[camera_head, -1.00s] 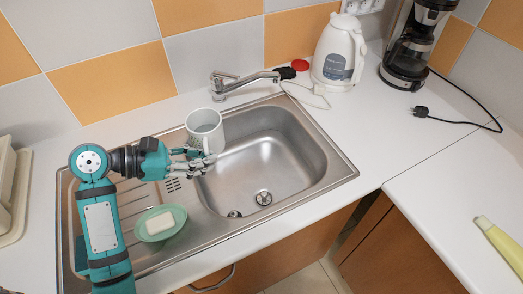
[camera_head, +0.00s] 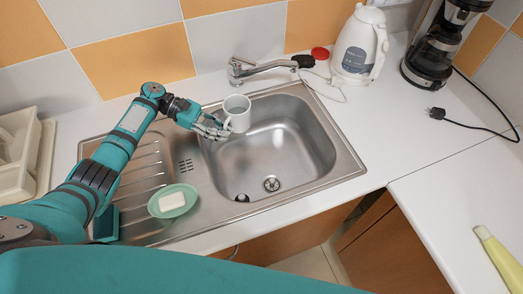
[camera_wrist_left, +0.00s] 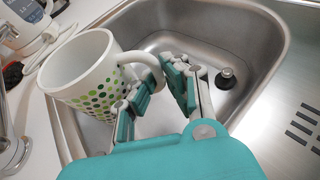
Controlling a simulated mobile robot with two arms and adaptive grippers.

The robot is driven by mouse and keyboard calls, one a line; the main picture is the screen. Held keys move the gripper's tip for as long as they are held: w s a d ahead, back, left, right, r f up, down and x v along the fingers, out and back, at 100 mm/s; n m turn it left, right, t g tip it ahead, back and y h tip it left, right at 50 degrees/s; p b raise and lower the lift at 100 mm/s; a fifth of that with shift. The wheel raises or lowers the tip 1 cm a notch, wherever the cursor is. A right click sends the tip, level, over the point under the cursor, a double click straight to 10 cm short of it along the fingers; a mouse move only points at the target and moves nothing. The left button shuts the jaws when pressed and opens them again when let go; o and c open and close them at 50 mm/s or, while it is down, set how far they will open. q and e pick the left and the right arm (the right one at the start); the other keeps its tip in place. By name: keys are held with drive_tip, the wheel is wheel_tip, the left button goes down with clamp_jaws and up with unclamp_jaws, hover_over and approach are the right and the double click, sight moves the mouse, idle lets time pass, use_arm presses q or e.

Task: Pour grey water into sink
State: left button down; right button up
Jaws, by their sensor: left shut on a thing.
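A white mug (camera_head: 237,116) with green dots is at the back left corner of the sink basin (camera_head: 285,150). It also shows at the left in the left wrist view (camera_wrist_left: 88,80), roughly upright and slightly tilted in that picture. My left gripper (camera_head: 222,131) is shut on the mug's handle, with its fingers around the handle in the left wrist view (camera_wrist_left: 158,82). I cannot make out grey water in the mug; its inside is mostly shaded. My right gripper is not in view.
The faucet (camera_head: 262,67) stands behind the mug. A green soap dish (camera_head: 189,209) with white soap (camera_head: 172,201) is on the drainboard. The basin's middle is clear.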

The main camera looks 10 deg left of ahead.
use_arm(q)
drive_tip(key=s+d+f+m+t+y+p, duration=0.1)
drive_tip(key=y, duration=0.1)
drive_tip(key=s+d+f+m+t+y+p, duration=0.1)
drive_tip(key=t+y, duration=0.1)
drive_tip(key=s+d+f+m+t+y+p, duration=0.1)
drive_tip(key=y, duration=0.2)
drive_tip(key=shift+m+t, duration=0.4)
drive_tip(key=shift+w, duration=0.15)
idle(0.8)
idle(0.4)
